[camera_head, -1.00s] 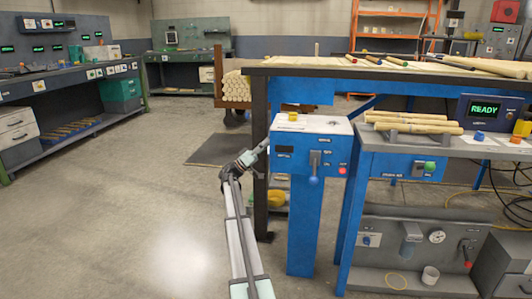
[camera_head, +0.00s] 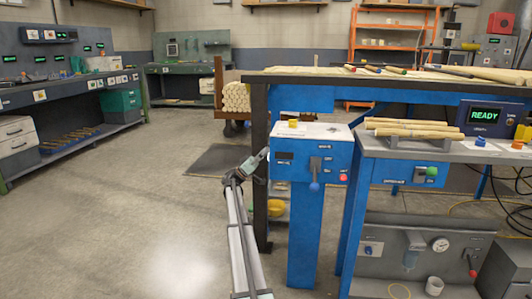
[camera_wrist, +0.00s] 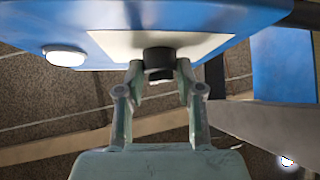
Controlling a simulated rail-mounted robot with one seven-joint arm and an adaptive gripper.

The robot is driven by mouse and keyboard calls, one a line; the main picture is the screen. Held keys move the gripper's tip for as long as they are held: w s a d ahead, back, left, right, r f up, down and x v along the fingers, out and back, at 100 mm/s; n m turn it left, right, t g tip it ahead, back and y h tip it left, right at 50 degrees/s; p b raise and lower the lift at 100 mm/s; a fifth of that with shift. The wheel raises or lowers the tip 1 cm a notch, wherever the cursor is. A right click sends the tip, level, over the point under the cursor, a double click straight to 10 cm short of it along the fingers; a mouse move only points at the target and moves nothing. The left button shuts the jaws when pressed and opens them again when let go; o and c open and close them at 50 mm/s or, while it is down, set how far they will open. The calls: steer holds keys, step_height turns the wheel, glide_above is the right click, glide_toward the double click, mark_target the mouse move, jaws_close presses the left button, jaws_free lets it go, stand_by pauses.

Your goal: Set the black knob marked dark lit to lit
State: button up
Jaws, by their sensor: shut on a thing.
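The black knob (camera_wrist: 158,58) sits on a pale plate (camera_wrist: 110,42) on a face of the blue control box in the wrist view. My gripper (camera_wrist: 160,78) is shut on it, with one fingertip against each side. The knob's marks and pointer cannot be read, so its setting does not show. In the head view my gripper (camera_head: 264,155) meets the left side of the blue control box (camera_head: 283,170). The knob is hidden there.
The box front has a lever with a blue ball (camera_head: 314,187) and a red button (camera_head: 343,178). A white round part (camera_wrist: 65,56) is left of the plate. A dark table post (camera_head: 260,205) stands close by the gripper. Open floor (camera_head: 130,220) lies left.

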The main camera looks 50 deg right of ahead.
steer(key=o, duration=1.1)
steer(key=shift+o, duration=0.2)
steer(key=v, duration=1.2)
